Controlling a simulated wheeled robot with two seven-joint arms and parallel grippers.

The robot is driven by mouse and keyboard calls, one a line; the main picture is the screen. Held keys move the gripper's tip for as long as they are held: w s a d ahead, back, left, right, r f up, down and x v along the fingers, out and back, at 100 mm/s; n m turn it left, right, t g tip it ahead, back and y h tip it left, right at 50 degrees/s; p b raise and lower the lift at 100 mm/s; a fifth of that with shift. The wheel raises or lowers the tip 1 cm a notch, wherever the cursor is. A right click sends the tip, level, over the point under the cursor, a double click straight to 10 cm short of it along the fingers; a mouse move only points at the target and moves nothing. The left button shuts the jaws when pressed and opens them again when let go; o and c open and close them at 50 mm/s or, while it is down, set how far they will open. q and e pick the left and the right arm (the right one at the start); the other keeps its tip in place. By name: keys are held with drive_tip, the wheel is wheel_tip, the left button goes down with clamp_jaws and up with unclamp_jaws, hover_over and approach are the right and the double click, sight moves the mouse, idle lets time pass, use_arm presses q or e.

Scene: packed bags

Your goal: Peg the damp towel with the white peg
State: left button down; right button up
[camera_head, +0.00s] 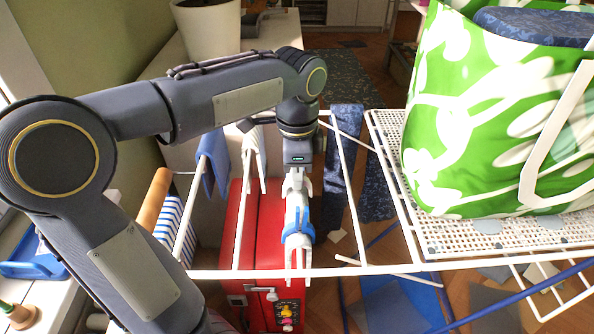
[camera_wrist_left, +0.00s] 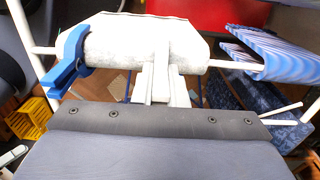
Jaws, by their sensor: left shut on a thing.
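A pale white-grey towel (camera_head: 298,217) hangs over a white rail of the drying rack (camera_head: 205,273), below my left gripper. It also shows in the left wrist view (camera_wrist_left: 115,50). A blue peg (camera_head: 298,238) is clipped over the towel's near end; in the wrist view the blue peg (camera_wrist_left: 70,60) sits at the left end. My left gripper (camera_head: 298,188) points down at the towel's far part. It is shut on a narrow white thing, apparently the white peg (camera_wrist_left: 160,68), which overlaps the towel. White on white hides the peg's exact outline. My right gripper is out of view.
A green-and-white bag (camera_head: 480,120) stands on the rack's mesh shelf at right. Blue cloths (camera_head: 215,155), a white cloth (camera_head: 253,160) and a navy patterned cloth (camera_head: 343,150) hang nearby. A red case (camera_head: 265,235) stands below. A white pot (camera_head: 210,28) is behind.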

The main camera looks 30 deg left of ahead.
use_arm(q)
drive_tip(key=shift+f, duration=0.45)
drive_tip(key=c, duration=1.4)
unclamp_jaws()
drive_tip(key=shift+o, duration=0.2)
